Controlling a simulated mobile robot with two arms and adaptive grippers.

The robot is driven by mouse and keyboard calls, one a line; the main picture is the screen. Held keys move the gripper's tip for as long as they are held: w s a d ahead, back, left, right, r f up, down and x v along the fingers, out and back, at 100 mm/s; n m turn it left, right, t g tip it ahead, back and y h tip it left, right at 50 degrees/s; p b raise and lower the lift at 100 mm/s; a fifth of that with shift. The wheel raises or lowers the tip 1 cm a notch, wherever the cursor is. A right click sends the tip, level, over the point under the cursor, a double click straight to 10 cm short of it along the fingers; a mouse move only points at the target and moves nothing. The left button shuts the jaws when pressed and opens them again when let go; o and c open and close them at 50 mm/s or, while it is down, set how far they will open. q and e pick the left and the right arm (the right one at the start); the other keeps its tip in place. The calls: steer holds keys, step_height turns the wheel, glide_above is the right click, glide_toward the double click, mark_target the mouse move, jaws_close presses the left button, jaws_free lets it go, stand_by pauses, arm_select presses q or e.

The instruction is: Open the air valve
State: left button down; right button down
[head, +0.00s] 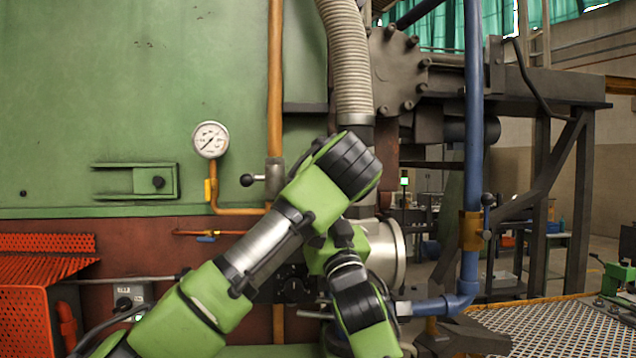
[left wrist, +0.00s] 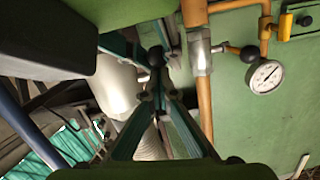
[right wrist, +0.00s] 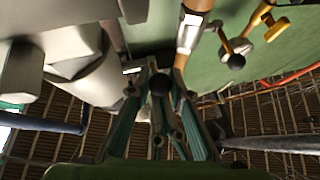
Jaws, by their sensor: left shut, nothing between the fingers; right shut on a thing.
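A silver valve body on the orange upright pipe, with a black ball-ended lever (head: 247,180), shows left of my arm. It also shows in the left wrist view (left wrist: 201,55), lever sideways. Another ball-ended lever (head: 488,200) sits at a brass fitting on the blue pipe (head: 472,130). I cannot tell which is the air valve. My left gripper (left wrist: 155,75) is shut and empty, apart from the silver valve. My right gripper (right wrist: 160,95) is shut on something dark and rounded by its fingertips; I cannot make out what. Arm links hide both fingertips in the head view.
A pressure gauge (head: 210,139) is on the green furnace wall (head: 100,80). A ribbed hose (head: 347,60) hangs down behind my arm. A small blue-handled valve (head: 207,237) sits on a thin orange pipe. A red perforated guard (head: 30,290) is at lower left.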

arm_select(q)
steer(key=shift+w+a+f, duration=0.1)
steer(key=shift+w+f, duration=0.05)
steer(key=shift+f, duration=0.65)
arm_select(e)
steer(key=c, duration=1.8)
jaws_free()
arm_select(q)
steer(key=shift+r, duration=0.25)
